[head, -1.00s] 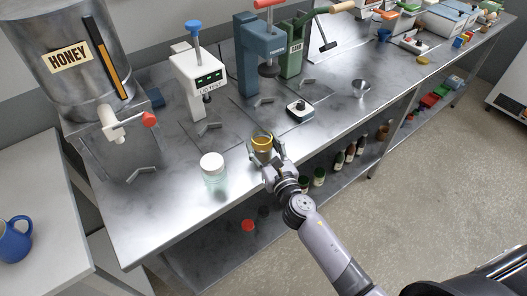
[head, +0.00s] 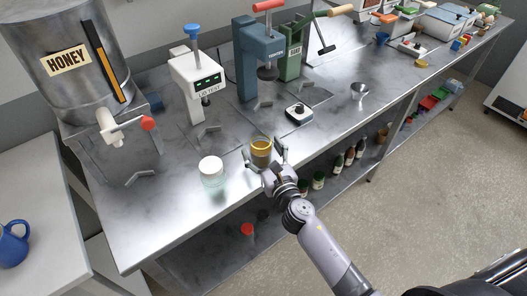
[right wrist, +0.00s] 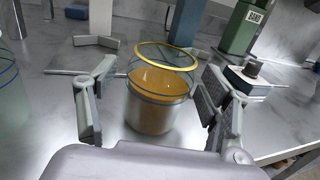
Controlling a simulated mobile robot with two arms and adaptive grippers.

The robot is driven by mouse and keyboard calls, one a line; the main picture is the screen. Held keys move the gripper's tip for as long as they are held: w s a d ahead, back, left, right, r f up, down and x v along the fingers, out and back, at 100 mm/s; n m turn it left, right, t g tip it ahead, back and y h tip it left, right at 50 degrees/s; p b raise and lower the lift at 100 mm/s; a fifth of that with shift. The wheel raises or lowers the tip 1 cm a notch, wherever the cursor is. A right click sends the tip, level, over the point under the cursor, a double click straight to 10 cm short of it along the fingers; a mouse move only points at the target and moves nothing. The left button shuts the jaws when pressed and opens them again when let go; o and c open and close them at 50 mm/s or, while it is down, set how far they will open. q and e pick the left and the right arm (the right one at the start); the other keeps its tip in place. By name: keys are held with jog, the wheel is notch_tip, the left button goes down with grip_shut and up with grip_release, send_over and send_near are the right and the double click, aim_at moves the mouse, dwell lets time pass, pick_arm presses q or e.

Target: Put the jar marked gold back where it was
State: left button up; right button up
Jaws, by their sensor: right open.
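The jar with the gold rim (head: 260,152) stands upright on the steel bench near its front edge. It also shows in the right wrist view (right wrist: 160,100), glass with amber contents and a gold ring at its top; no marking is readable. My right gripper (head: 265,158) is open, its fingers on either side of the jar, with gaps visible in the right wrist view (right wrist: 155,105). My left gripper is not in view.
A honey tank (head: 75,55) with a tap stands at the left. A white lid tester (head: 198,75), a blue press (head: 258,60) and a green band press (head: 291,55) line the back. A small dial device (head: 299,113) and a metal funnel (head: 359,90) sit to the right. Bottles (head: 338,163) stand on the lower shelf.

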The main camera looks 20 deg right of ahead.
jog(key=shift+r, duration=0.25)
jog(key=s+d+b, duration=0.1)
jog(key=s+b, duration=0.1)
jog(key=s, duration=1)
jog(key=shift+f, duration=0.1)
jog(key=s+d+f+m+g, duration=0.1)
jog(key=s+f+m+g, duration=0.3)
jog(key=f, duration=0.7)
jog(key=s+d+f+m+g+h, duration=0.1)
jog(key=s+f+m, duration=0.1)
jog(key=f+m, duration=0.65)
jog(key=s+d+f+m+g, duration=0.1)
jog(key=s+f+m+g, duration=0.2)
jog(key=f, duration=1)
jog(key=s+d+f+m+g, duration=0.1)
jog(key=s+f+m+g, duration=0.2)
jog(key=s+f+m, duration=0.3)
jog(key=s+d+f+m+g, duration=0.1)
jog(key=s+f+m+g, duration=0.2)
jog(key=s, duration=1)
jog(key=s+d+f+m+g, duration=0.1)
jog(key=s+f+m+g, duration=0.2)
jog(key=s+f+m, duration=0.7)
jog(key=shift+s+f+h, duration=0.25)
jog(key=shift+f+h, duration=0.05)
jog(key=shift+f, duration=0.5)
